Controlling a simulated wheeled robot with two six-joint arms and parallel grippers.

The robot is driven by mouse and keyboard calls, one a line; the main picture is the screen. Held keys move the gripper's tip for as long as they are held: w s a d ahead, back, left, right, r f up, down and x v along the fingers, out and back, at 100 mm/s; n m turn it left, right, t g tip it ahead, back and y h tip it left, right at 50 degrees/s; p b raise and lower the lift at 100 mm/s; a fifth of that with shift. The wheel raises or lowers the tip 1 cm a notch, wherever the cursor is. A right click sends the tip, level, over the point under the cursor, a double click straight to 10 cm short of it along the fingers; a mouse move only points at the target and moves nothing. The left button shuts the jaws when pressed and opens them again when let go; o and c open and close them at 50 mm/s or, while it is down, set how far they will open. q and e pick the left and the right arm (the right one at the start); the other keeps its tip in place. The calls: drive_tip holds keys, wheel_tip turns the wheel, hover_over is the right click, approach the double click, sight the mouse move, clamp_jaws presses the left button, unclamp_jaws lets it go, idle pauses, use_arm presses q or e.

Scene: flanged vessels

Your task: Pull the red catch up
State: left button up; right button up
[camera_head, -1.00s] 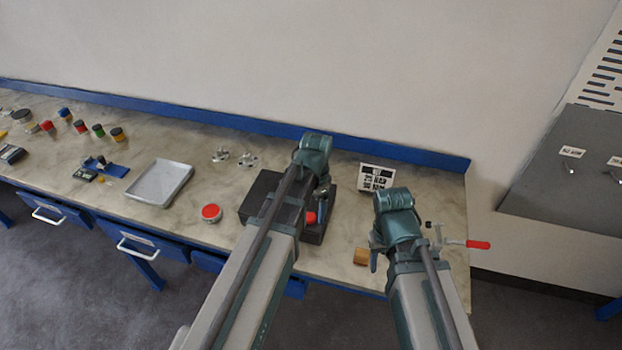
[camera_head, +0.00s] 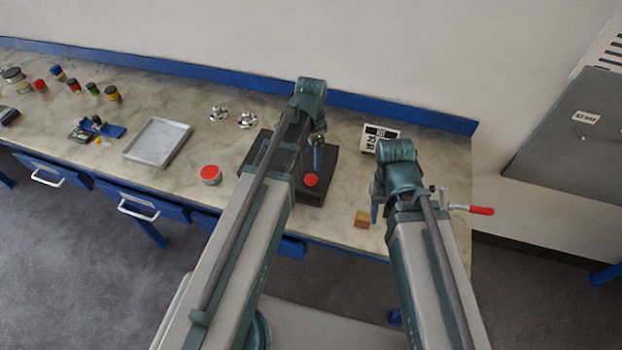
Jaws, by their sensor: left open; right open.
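A red-tipped lever (camera_head: 482,210) sticks out to the right from a small metal fitting at the bench's right edge, roughly level; my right arm hides part of the fitting. A red round knob or cap (camera_head: 311,180) sits on a dark block (camera_head: 320,192) mid-bench. Which of these red parts is the catch, I cannot tell. My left gripper (camera_head: 317,158) is over the dark block, open, just behind the red knob; contact cannot be made out. My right gripper (camera_head: 376,208) is open, left of the lever's fitting and apart from the red lever.
A small wooden block (camera_head: 362,218) lies left of my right gripper. A red-lidded round tin (camera_head: 210,174), a grey tray (camera_head: 157,142) and metal parts (camera_head: 247,119) lie to the left. A grey panel (camera_head: 573,145) is on the right wall.

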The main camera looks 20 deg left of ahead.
sight(311, 178)
use_arm(q)
wheel_tip(311, 178, down, 10)
drive_tip(key=b, duration=0.9)
drive_tip(key=shift+f, duration=0.25)
clamp_jaws()
drive_tip(key=shift+r, duration=0.1)
